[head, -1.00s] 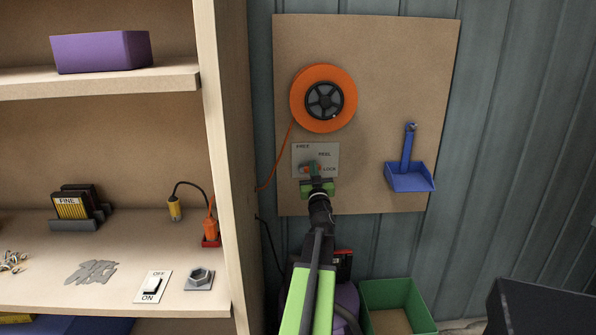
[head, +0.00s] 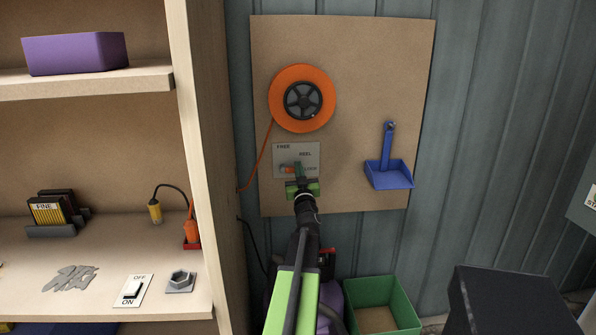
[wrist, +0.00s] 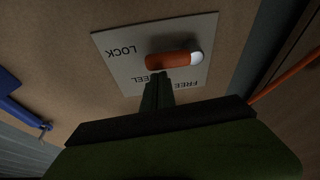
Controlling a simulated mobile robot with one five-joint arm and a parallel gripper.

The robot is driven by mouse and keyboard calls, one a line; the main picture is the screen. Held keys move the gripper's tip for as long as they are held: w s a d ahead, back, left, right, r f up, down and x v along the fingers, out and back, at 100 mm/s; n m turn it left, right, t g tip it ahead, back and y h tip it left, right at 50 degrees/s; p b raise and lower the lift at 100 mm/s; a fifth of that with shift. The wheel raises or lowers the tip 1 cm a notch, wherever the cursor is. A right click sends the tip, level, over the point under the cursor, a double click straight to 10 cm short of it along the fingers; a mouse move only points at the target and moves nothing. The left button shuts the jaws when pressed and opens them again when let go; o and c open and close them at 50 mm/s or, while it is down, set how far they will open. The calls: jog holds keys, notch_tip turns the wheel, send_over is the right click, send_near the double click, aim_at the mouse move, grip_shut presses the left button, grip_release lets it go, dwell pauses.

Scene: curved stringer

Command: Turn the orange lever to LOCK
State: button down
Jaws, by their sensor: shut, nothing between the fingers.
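The orange lever (head: 287,168) is on a grey plate (head: 312,150) on the brown wall board, below the orange reel. The plate reads FREE at upper left, REEL at upper right and LOCK at lower right. In the wrist view the picture is upside down; the lever (wrist: 168,60) lies nearly level there, its white end to the right, away from the LOCK word. My gripper (head: 300,174) is shut and empty, in front of the plate. In the wrist view its fingertips (wrist: 158,80) are just below the lever's left part; I cannot tell whether they touch it.
An orange reel (head: 302,99) hangs above the plate, its orange line running down to the left. A blue dustpan (head: 389,172) hangs to the right. A wooden shelf (head: 196,190) stands close on the left. A green bin (head: 380,310) and black box (head: 510,300) are below.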

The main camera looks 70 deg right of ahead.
notch_tip(320, 180, up, 4)
jog(key=p, duration=0.4)
jog(key=b+v, duration=0.4)
jog(key=v, duration=0.6)
jog(key=shift+w+f, duration=0.1)
